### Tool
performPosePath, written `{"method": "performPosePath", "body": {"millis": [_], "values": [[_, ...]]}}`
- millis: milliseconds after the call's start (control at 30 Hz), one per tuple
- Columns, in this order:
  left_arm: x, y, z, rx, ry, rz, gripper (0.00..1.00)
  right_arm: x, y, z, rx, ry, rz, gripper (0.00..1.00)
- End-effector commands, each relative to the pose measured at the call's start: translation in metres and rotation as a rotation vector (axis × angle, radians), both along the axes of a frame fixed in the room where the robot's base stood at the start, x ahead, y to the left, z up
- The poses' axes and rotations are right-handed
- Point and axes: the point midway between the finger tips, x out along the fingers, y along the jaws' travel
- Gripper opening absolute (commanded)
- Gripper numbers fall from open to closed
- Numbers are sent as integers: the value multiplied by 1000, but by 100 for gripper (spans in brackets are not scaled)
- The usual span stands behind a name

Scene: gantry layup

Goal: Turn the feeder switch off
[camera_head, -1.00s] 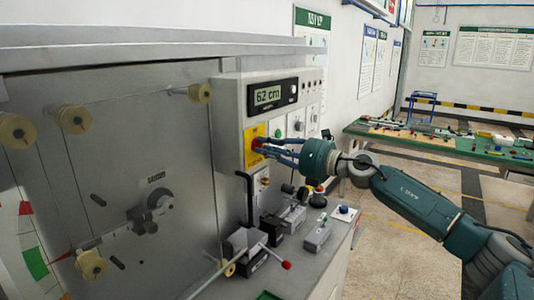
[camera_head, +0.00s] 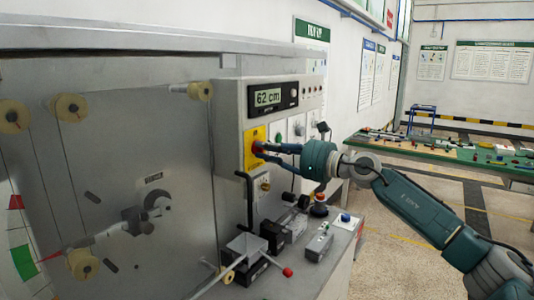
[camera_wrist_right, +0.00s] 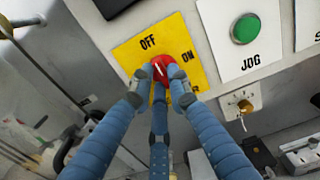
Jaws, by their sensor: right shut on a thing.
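The feeder switch is a red rotary knob (camera_wrist_right: 160,69) with a white pointer line, on a yellow plate (camera_wrist_right: 193,38) marked OFF and ON. In the wrist view OFF is at the upper left of the knob and ON at the right. My right gripper (camera_wrist_right: 161,76) has its blue fingers shut around the knob, hiding part of it and of the lower lettering. In the head view the yellow plate (camera_head: 251,152) is on the grey control box, and the right gripper (camera_head: 262,149) reaches it from the right. My left gripper is not in view.
A display (camera_head: 273,98) reading 62 cm is above the plate. A green JOG button (camera_wrist_right: 245,29) is right of it in the wrist view. A black lever (camera_head: 247,200) and a clamp block (camera_head: 247,247) stand below. A green table (camera_head: 480,153) is at the back right.

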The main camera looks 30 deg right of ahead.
Motion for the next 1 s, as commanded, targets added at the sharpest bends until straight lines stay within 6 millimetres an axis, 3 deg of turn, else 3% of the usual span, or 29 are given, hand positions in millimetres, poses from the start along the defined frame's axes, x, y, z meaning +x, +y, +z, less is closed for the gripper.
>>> {"method": "performPosePath", "body": {"millis": [367,400,500,800,1000], "values": [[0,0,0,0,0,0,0,0,1,-3,-8,4,2,0],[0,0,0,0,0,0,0,0,1,-3,-8,4,2,22],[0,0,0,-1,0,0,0,0,1,-3,-7,3,2,35],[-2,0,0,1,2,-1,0,0,0,1,-5,-1,1,35],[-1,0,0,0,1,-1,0,0,0,28,-5,-8,0,35]]}}
